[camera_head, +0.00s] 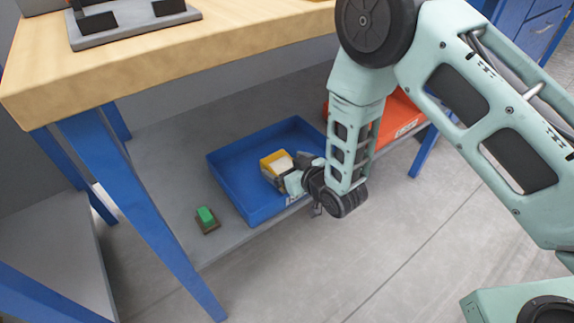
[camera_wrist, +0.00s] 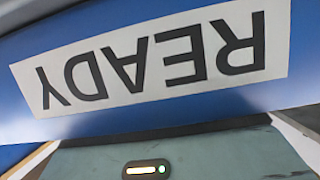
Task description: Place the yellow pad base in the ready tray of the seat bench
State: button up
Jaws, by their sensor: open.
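The yellow pad base (camera_head: 267,162) is inside the blue ready tray (camera_head: 228,182), near the tray's middle right. A pale patch shows beside its yellow side, and my gripper partly hides it. My gripper (camera_head: 279,173) reaches over the tray's front wall from the right. It is open and close to the pad base; whether the fingers touch it I cannot tell. In the wrist view the tray's blue wall with its white READY label (camera_wrist: 155,62) fills most of the picture, upside down. The fingertips and the pad base do not show there.
The tray stands on a grey lower shelf (camera_head: 170,150) under a wooden bench top (camera_head: 180,62). An orange tray (camera_head: 397,117) is to its right, partly behind my arm. A green block on a brown base (camera_head: 206,217) lies left. A blue bench leg (camera_head: 140,205) stands at left.

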jog(key=shift+s+d+f, duration=0.1)
jog(key=shift+s, duration=0.05)
jog(key=s+d+r+g+h+p, duration=0.1)
jog(key=s+d+r+g+h, duration=0.2)
jog(key=s+r, duration=0.9)
jog(key=s+d+r+g+h+p, duration=0.2)
jog(key=s+d+r+g+h, duration=0.2)
jog(key=s+d+r+g, duration=0.4)
jog(key=s+r, duration=0.5)
jog(key=s, duration=0.5)
jog(key=shift+d+n, duration=0.4)
jog(key=shift+r, duration=0.1)
notch_tip(320, 180, up, 30)
jog(key=p, duration=3)
